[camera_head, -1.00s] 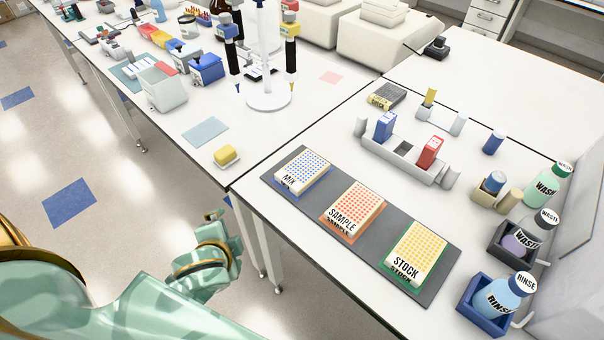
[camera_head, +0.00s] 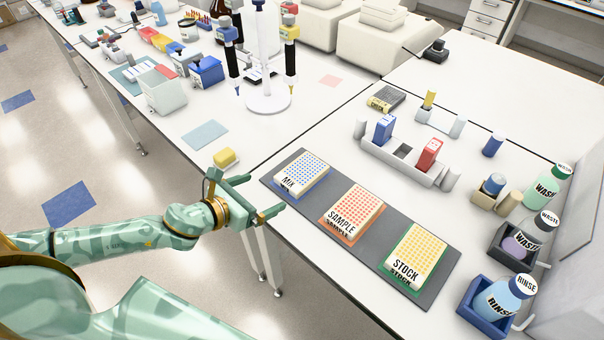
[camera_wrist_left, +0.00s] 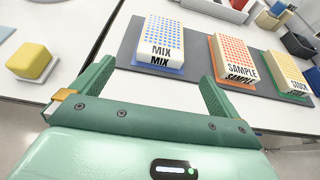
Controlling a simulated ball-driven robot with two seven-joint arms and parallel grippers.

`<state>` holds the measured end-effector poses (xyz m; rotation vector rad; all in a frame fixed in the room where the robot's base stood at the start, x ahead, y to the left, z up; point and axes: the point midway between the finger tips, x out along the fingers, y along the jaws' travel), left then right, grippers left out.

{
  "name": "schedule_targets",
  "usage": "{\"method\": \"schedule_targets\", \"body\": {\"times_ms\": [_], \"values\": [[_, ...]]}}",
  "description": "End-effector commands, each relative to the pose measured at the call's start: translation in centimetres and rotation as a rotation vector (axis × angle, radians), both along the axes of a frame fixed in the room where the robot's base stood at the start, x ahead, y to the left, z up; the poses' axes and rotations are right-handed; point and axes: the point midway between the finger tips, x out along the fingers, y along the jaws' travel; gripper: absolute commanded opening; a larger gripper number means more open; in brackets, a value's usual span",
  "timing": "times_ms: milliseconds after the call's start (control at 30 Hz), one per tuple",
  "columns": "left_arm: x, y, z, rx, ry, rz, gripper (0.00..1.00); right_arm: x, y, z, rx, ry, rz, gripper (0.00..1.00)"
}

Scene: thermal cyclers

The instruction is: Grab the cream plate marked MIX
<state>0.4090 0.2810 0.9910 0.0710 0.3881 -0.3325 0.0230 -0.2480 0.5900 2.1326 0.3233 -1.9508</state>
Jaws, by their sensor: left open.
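My left gripper (camera_head: 264,196) is open and empty, just left of the mat near the bench's front edge. In the left wrist view the two fingers (camera_wrist_left: 152,82) are wide apart, with the MIX plate ahead between them and not touched. My right gripper is in neither view.
The SAMPLE plate (camera_head: 353,214) and the STOCK plate (camera_head: 416,250) stand on the same mat to the right. A yellow block (camera_head: 225,157) sits left of the gripper. A grey rack (camera_head: 402,158) is behind the mat, and bottles (camera_head: 530,235) stand at the right.

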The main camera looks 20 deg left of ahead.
Motion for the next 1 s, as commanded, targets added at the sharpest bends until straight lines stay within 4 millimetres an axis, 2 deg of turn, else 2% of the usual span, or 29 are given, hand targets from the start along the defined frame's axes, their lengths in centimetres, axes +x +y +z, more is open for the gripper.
{"method": "schedule_targets", "body": {"times_ms": [100, 200, 467, 700, 1000], "values": [[2.8, -0.9, -1.0, -0.005, -0.004, 0.002, 1.00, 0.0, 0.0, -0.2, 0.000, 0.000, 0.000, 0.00], [4.4, -1.6, -1.9, -0.004, -0.002, 0.002, 1.00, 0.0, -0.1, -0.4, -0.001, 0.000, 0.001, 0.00], [6.5, -2.4, -2.7, -0.005, 0.000, 0.002, 1.00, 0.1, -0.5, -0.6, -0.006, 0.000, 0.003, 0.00], [9.9, -3.8, -3.9, -0.006, 0.001, 0.003, 1.00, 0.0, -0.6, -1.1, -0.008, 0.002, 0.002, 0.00], [10.5, -4.0, -4.2, -0.003, 0.002, 0.002, 1.00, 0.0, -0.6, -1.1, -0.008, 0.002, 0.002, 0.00]]}}
